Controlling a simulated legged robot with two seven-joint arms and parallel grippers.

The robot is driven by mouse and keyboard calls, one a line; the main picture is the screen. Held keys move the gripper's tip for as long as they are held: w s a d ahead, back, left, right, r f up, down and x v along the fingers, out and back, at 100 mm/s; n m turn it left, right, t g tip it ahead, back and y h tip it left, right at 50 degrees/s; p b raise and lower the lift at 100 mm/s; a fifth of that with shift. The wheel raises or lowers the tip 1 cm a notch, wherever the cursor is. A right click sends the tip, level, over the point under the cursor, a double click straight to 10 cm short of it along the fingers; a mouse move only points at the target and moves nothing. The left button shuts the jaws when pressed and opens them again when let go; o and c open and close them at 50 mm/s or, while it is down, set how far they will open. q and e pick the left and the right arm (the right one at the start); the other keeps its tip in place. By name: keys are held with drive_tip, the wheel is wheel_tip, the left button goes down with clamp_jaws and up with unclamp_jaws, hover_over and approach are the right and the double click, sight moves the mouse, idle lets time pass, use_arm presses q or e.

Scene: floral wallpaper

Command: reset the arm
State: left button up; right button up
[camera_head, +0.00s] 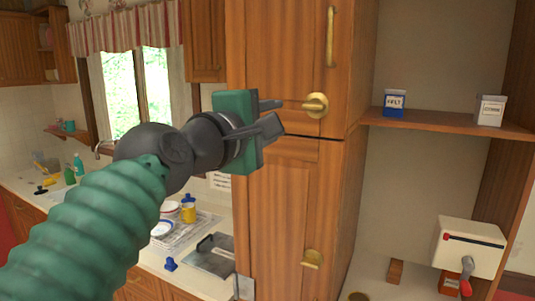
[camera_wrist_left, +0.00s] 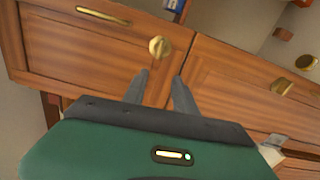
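My left arm comes in from the left in the head view, with a green ribbed sleeve. My left gripper (camera_head: 273,115) is raised in front of the tall wooden cabinet (camera_head: 280,200), just left of a round brass knob (camera_head: 316,105). Its two dark fingers are apart with nothing between them. In the left wrist view the fingers of this gripper (camera_wrist_left: 160,82) also stand apart and point toward the same knob (camera_wrist_left: 159,47). A gap shows between the fingertips and the knob. My right gripper is not in either view.
A shelf (camera_head: 440,122) at right holds a blue-and-white box (camera_head: 395,103) and a white box (camera_head: 489,110). A cream device with a red lever (camera_head: 468,247) stands below. A counter at left holds a dish rack (camera_head: 185,232), bottles and dishes. The cabinet doors are shut.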

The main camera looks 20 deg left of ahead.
use_arm(q)
drive_tip(key=shift+s+a+f+b, duration=0.1)
drive_tip(key=shift+s+a+b, duration=0.05)
drive_tip(key=shift+s+b, duration=0.5)
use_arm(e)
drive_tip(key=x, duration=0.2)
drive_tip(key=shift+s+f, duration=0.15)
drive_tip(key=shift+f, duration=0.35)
use_arm(q)
drive_tip(key=shift+w, duration=0.15)
drive_tip(key=w+f+m+g, duration=0.2)
drive_tip(key=f+m+g, duration=0.25)
drive_tip(key=f, duration=1.55)
drive_tip(key=w+f+m+g, duration=0.1)
drive_tip(key=f+m+g, duration=0.35)
drive_tip(key=f, duration=1.65)
drive_tip(key=s+d+f+m+g, duration=0.1)
drive_tip(key=s+f+m+g, duration=0.2)
drive_tip(key=s+f, duration=0.6)
drive_tip(key=s+d+f+m+g+y, duration=0.1)
drive_tip(key=s+f+m+g, duration=0.2)
drive_tip(key=f, duration=1.2)
drive_tip(key=s+m, duration=0.3)
drive_tip(key=s, duration=0.3)
drive_tip(key=shift+s+d, duration=0.25)
drive_tip(key=shift+s, duration=0.1)
